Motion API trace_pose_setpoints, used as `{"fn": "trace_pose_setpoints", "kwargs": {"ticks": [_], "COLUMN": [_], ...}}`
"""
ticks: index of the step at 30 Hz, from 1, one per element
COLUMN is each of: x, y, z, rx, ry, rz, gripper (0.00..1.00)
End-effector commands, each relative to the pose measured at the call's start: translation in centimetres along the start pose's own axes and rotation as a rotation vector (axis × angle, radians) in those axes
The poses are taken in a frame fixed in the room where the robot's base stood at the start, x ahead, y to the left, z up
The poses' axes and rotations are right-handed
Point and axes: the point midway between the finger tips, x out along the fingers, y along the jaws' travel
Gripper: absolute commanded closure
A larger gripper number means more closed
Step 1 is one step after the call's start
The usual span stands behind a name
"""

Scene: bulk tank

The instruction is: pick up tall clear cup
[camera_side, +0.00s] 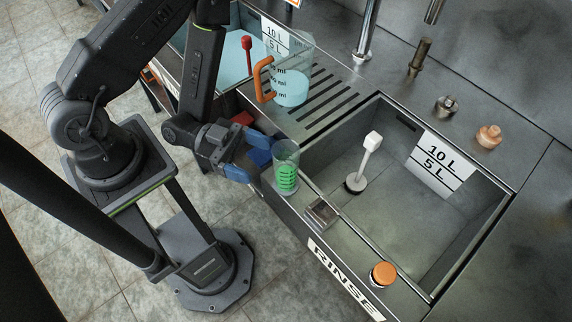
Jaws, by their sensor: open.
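The tall clear cup (286,169) stands upright on the narrow front ledge of the steel counter, left of the empty basin. It is see-through, with green marks or bands on its lower part. My gripper (265,163) is open, with its blue fingers pointing right toward the cup from the counter's front side. The fingertips are very close to the cup's left side. I cannot tell whether they touch it or reach around it. Nothing is seen held between the fingers.
A clear jug (291,82) with an orange handle and pale blue liquid stands on the slotted drain area behind the cup. The rinse basin (440,235) holds an upright white-topped plug (368,150). A small metal block (321,213) and an orange knob (383,274) sit right along the ledge.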

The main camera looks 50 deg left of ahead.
Motion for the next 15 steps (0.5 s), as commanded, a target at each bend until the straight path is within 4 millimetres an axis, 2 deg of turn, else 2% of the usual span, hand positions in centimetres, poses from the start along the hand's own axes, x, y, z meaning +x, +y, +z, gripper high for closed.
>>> {"fn": "trace_pose_setpoints", "kwargs": {"ticks": [3,15], "x": [0.1,3.0], "y": [0.3,0.3], "z": [0.4,0.4], "rx": [0.0,0.003], "ry": [0.002,0.002], "rz": [-0.009,-0.009], "gripper": [0.23,0.23]}}
